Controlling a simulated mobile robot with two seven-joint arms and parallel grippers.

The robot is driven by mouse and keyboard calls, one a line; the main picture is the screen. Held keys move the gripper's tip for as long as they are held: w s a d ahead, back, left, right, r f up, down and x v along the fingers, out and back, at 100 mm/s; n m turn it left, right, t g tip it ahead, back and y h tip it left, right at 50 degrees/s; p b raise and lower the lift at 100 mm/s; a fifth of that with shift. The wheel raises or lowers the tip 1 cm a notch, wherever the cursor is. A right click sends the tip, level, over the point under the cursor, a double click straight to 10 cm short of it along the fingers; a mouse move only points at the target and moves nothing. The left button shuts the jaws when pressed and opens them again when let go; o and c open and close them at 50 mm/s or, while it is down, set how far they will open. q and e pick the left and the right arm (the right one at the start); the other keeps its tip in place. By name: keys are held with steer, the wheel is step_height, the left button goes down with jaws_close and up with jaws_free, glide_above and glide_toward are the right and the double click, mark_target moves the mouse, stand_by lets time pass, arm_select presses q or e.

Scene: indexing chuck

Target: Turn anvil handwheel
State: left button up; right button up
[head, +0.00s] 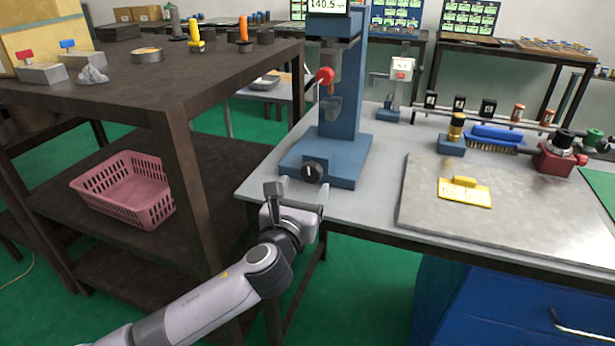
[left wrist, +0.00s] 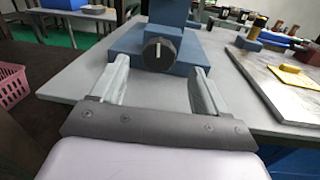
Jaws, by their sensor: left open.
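The anvil handwheel is a round black knob (head: 313,172) with a white pointer line, on the front of the blue press base (head: 340,175). In the left wrist view the black knob (left wrist: 159,53) appears between and beyond my fingers, its white line roughly upright. My left gripper (head: 293,190) is open and empty, just in front of the base at the grey table's near edge. Its two fingers (left wrist: 158,85) point toward the knob and do not touch it. My right gripper is not in view.
The blue press column (head: 341,80) with a red-knobbed lever (head: 325,76) rises behind the knob. A steel plate (head: 520,215) with a yellow block (head: 465,192) lies to the right. A dark shelf table (head: 150,90) with a pink basket (head: 125,190) stands left.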

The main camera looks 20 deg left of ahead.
mark_target(310, 174)
arm_select(q)
steer(key=shift+w+a, duration=0.15)
steer(key=shift+w, duration=2.6)
steer(key=c, duration=1)
